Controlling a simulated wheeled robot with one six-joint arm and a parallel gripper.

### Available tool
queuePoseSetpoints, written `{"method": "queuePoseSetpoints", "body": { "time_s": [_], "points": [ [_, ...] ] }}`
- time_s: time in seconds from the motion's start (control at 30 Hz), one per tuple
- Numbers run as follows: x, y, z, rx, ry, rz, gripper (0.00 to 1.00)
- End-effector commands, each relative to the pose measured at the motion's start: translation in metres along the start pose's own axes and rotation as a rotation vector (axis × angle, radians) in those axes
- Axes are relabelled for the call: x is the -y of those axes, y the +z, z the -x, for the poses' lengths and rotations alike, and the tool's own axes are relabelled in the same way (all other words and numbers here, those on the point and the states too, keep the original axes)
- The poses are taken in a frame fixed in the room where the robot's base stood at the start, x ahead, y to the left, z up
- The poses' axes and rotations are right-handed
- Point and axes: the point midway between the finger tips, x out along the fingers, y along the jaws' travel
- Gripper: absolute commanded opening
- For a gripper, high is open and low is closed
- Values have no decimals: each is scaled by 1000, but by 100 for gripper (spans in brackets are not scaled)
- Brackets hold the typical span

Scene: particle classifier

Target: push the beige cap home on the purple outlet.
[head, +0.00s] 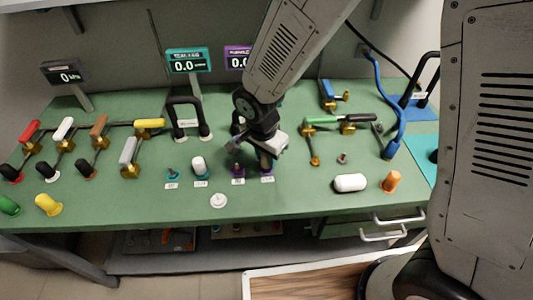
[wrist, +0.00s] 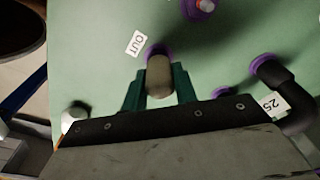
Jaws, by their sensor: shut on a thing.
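The beige cap (wrist: 158,76) stands between the green fingers of my gripper (wrist: 159,84) in the wrist view. My gripper is shut on it. The purple outlet (wrist: 156,49) shows as a purple rim just past the cap's far end, beside a label reading OUT (wrist: 135,43). The cap lines up with the outlet and seems to meet it, but I cannot tell how deep it sits. In the head view my gripper (head: 266,160) is low over the green bench at the purple fittings, and it mostly hides the cap.
Another purple fitting (wrist: 200,6) with a reddish tip stands nearby, and a black elbow pipe (wrist: 282,88) rises close at the right. A white-capped teal fitting (head: 198,166) stands left of my gripper.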

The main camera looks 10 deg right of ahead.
Motion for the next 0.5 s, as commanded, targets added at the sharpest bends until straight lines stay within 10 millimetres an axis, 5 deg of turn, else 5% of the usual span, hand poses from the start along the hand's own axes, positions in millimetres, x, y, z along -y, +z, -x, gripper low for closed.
{"method": "queuePoseSetpoints", "body": {
  "time_s": [0.27, 0.3, 0.37, 0.5],
  "points": [
    [-1, 1, -8, 1, 3, 0, 6],
    [-1, 1, -8, 1, 3, 0, 34],
    [-1, 1, -8, 1, 2, 0, 51],
    [-1, 1, -8, 1, 2, 0, 54]
  ]
}}
